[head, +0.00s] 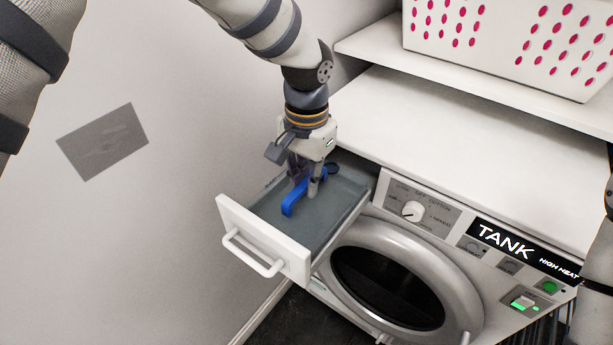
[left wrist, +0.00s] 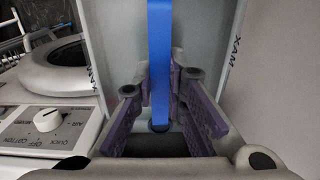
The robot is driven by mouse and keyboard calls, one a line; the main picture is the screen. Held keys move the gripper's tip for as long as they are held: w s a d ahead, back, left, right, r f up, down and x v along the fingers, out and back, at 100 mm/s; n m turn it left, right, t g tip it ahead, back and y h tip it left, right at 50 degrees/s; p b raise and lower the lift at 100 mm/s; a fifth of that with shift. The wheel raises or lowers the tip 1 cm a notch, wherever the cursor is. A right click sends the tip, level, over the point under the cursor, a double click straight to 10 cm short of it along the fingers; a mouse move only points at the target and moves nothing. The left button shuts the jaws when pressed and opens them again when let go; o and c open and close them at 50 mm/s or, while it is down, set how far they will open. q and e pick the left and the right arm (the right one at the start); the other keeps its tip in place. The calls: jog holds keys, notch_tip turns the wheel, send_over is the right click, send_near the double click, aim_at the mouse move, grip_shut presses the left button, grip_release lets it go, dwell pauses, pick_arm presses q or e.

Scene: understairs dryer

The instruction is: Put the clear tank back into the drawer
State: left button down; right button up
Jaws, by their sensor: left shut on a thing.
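The dryer's drawer (head: 263,242) is pulled out at the upper left of the machine in the head view. The greyish clear tank (head: 338,207) appears to sit within the drawer's walls; whether it is fully seated I cannot tell. Its blue handle (head: 290,208) runs along its top. My left gripper (head: 303,192) points down over the tank and is shut on this handle. In the left wrist view the blue handle (left wrist: 160,55) lies between the purple finger pads of the left gripper (left wrist: 162,95). Dark MAX-like marks show on the side walls. My right gripper is out of view.
The dryer's round door (head: 400,283) and knob (head: 413,211) are right of the drawer. A black display (head: 508,245) reads TANK and HIGH HEAT. A white basket (head: 500,40) stands on the shelf above. The wall is close on the drawer's left.

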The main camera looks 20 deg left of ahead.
pick_arm(q)
jog(key=shift+f, duration=0.5)
jog(key=c, duration=1.5)
grip_release()
jog(key=shift+c, duration=0.2)
notch_tip(320, 180, up, 12)
